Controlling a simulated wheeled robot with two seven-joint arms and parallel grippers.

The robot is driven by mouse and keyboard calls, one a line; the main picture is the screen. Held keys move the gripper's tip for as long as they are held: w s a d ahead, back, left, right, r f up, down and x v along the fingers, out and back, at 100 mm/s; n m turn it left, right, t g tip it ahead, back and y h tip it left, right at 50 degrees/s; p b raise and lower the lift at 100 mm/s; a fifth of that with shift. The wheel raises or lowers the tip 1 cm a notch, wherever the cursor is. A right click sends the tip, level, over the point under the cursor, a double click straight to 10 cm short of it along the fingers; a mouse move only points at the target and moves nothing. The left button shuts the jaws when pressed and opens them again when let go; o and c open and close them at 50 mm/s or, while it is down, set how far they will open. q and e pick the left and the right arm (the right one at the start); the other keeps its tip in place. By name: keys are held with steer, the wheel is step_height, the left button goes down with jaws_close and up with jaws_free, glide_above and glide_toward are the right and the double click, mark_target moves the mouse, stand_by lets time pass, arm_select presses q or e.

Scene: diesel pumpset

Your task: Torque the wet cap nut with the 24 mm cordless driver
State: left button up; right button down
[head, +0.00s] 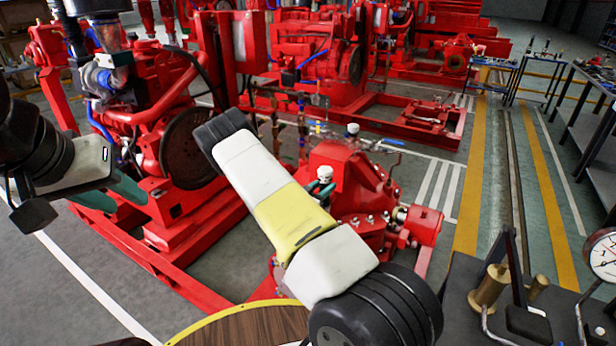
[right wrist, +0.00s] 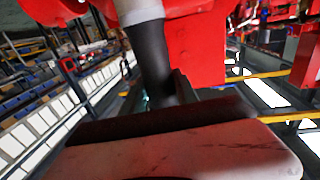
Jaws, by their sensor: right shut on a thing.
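My left gripper (head: 110,195) hangs at the left of the head view, its teal fingers apart and empty, in front of a red engine. My right arm (head: 290,215) crosses the middle of the head view and hides most of its own gripper. In the right wrist view my right gripper (right wrist: 165,105) is shut on a dark round grip with a grey collar, apparently the cordless driver (right wrist: 150,50). Red surfaces lie close above it. The red pump casing (head: 345,170) is behind and right of my arm. I cannot make out the wet cap nut.
A red engine (head: 150,110) on a red base frame stands at the left. More red pumpsets (head: 300,45) stand behind. A dark bench with brass parts (head: 490,288) and a dial gauge (head: 603,250) is at the lower right. The yellow-lined aisle is clear.

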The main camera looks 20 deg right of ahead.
mark_target(321, 173)
steer(key=shift+s+f, duration=0.1)
steer(key=shift+f, duration=0.3)
stand_by(1.3)
steer(key=shift+r, duration=0.1)
steer(key=shift+r, duration=3.55)
